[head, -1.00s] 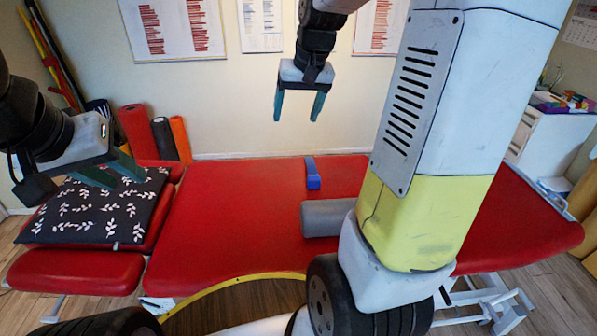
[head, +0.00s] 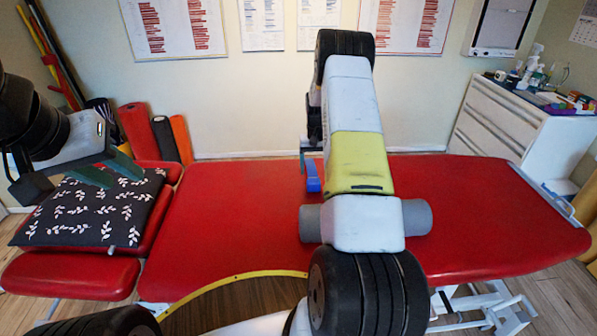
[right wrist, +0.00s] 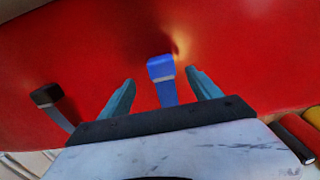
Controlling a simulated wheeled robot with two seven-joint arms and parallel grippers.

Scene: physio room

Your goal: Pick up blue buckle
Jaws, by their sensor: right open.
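The blue buckle (head: 313,178) lies on the red treatment table (head: 230,215), near its back edge. In the right wrist view the blue buckle (right wrist: 161,70) shows with its lighter strap between the two fingers. My right gripper (right wrist: 161,77) is open above it, one finger on each side, and I see no grip on it. In the head view my right arm hides most of that gripper. My left gripper (head: 120,172) is open and empty over the dark leaf-patterned cushion (head: 90,222) at the left.
A grey bolster (head: 417,217) lies across the table under my right arm. A black buckle-like piece (right wrist: 46,95) on a grey strap lies to one side in the right wrist view. Upright rolls (head: 135,128) stand behind at left. A white cabinet (head: 505,125) stands at right.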

